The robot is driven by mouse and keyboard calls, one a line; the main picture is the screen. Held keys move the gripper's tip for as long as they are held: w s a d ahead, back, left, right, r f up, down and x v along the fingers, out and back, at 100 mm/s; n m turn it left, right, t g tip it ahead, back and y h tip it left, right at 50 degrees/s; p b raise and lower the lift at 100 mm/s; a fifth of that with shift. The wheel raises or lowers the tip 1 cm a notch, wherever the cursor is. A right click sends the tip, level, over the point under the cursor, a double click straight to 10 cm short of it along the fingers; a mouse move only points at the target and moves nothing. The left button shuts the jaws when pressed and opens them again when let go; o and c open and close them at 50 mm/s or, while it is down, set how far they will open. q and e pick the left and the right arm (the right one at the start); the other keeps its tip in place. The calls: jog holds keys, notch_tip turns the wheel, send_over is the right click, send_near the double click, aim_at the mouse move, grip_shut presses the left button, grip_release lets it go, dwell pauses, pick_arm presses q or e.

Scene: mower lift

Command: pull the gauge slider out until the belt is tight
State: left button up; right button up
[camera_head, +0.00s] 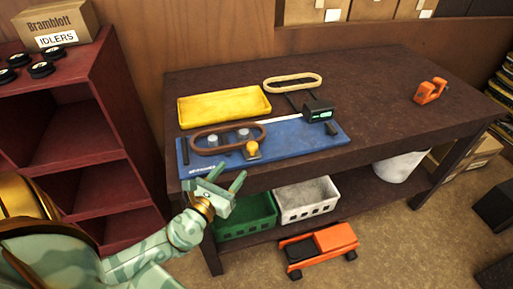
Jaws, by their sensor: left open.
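A blue gauge board (300,142) lies on the dark table. A brown belt (203,151) lies as a loop on its left part, around two grey pulleys (243,134). I cannot tell how tight the belt is. A yellow knob-like piece (252,151) sits at the loop's front edge; it may be the slider's grip. A black readout box (318,111) with a small green display stands at the board's back right, beside a silver rail (280,121). My left gripper (230,172) is open and empty, just in front of the board, apart from the yellow piece. My right gripper is not in view.
A yellow tray (224,103) and another belt loop (292,82) lie behind the board. An orange tool (430,91) is at the table's far right. The table's right half is mostly clear. A red shelf (98,120) stands left; bins (306,202) sit below.

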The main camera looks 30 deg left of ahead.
aim_at(250, 148)
pick_arm(q)
jog(key=w, duration=0.8)
jog(key=w+a, duration=0.1)
jog(key=w, duration=0.3)
jog(key=shift+w, duration=0.25)
grip_shut()
jog(key=w+d, duration=0.4)
jog(key=shift+w, duration=0.3)
grip_release()
